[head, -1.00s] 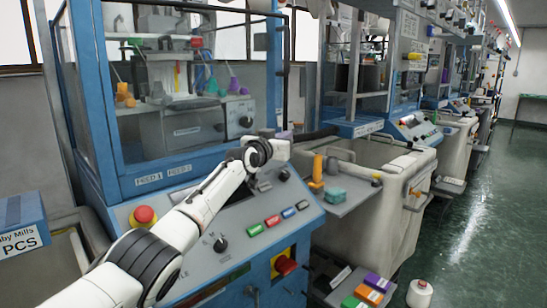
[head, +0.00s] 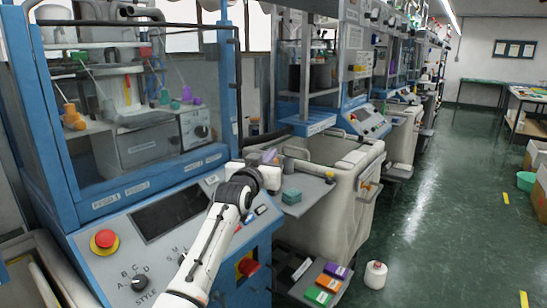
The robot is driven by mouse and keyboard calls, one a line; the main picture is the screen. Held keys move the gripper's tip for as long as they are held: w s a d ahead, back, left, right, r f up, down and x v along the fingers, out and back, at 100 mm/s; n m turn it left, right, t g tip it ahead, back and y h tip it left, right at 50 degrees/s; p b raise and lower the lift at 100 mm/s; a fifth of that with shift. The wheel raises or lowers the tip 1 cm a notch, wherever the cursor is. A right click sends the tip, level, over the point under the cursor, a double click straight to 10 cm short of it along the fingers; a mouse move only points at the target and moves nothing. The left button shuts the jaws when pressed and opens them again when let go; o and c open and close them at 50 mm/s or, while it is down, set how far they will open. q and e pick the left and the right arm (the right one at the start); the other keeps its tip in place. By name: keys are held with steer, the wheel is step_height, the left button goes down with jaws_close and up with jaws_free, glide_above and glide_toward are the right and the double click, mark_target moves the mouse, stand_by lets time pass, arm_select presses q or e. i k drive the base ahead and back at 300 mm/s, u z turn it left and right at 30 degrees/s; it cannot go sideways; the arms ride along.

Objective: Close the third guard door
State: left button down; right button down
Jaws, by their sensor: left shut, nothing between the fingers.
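A row of blue-framed knitting machines runs away from me. The nearest machine (head: 62,150) has a clear guard panel (head: 200,70) with a dark bar along its top and right side. The second machine (head: 285,80) stands behind it. A third machine (head: 388,70) stands farther back, small and partly hidden; I cannot tell how its guard door stands. My left arm reaches up from the bottom, and its gripper (head: 270,178) is shut and empty, in front of the nearest machine's control panel and beside the grey shelf. My right gripper is not in view.
Colored boxes (head: 325,285) and a white cone (head: 375,275) are low by the aisle. The green floor (head: 440,220) is open to the right.

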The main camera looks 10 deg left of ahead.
mark_target(34, 30)
steer(key=k, duration=0.95)
steer(key=u, duration=0.15)
steer(key=i, duration=1.2)
steer(key=z, duration=3.15)
steer(key=k, duration=0.2)
steer(key=u, duration=2.15)
steer(key=i, duration=0.55)
steer(key=u, duration=0.15)
